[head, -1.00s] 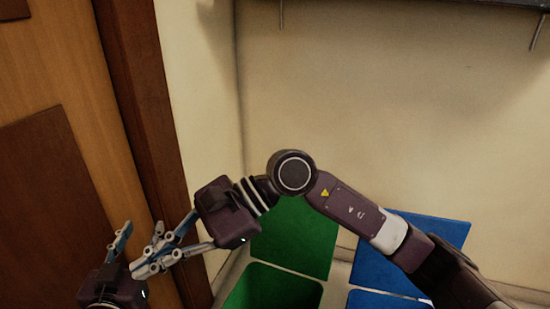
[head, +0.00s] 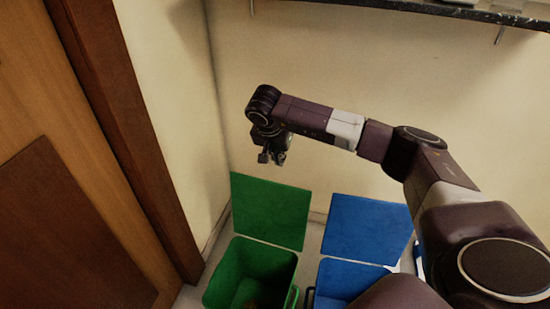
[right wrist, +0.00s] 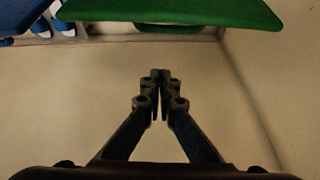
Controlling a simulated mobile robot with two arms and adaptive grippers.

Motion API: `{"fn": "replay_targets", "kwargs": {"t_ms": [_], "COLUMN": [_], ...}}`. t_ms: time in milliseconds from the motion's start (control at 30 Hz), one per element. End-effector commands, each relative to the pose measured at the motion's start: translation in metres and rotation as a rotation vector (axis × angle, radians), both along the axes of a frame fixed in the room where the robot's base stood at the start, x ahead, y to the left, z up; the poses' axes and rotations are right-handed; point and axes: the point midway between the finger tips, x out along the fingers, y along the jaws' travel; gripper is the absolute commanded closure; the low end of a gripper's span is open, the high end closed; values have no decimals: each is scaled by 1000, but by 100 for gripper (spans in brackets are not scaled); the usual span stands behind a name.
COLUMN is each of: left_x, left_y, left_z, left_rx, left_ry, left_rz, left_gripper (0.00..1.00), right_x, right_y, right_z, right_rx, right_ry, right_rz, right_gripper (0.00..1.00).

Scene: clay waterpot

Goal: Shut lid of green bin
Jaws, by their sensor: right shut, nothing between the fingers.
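The green bin (head: 225,272) stands open on the floor in the head view, below the middle, cut by the bottom edge. Its flat green lid (head: 270,212) is raised at the back of the bin, toward the wall. My right gripper (head: 272,158) is above the lid's top edge, close to the wall, apart from the lid. In the right wrist view the right gripper (right wrist: 161,76) is shut and empty, and the green lid (right wrist: 170,13) crosses the top of the picture. My left gripper is not in view.
A blue bin (head: 340,278) with its blue lid (head: 366,228) raised stands to the right of the green bin. A wooden door (head: 70,220) is at the left. A dark shelf (head: 450,10) is on the wall at the top right.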

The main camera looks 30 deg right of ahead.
Motion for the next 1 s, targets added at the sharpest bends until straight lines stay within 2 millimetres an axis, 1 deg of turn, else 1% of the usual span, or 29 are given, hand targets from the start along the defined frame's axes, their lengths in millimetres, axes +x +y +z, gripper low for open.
{"fn": "replay_targets", "kwargs": {"t_ms": [33, 100, 267, 400, 533, 700, 1000], "left_x": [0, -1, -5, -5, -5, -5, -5], "left_y": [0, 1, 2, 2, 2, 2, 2], "left_z": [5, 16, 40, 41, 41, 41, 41], "left_rx": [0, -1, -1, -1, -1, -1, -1], "left_ry": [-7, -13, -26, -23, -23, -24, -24], "left_rz": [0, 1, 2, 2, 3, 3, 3], "left_gripper": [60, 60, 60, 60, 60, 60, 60], "right_x": [2, 5, 13, 2, -6, -10, -10], "right_y": [-3, -8, -17, -1, 10, 15, 15], "right_z": [-14, -29, -59, -58, -58, -58, -58], "right_rx": [1, 3, 4, 3, 4, 4, 3], "right_ry": [4, 3, 2, -1, 0, -2, -1], "right_rz": [-1, -3, -2, 5, 3, 2, 0], "right_gripper": [100, 100, 100, 100, 100, 100, 100]}}
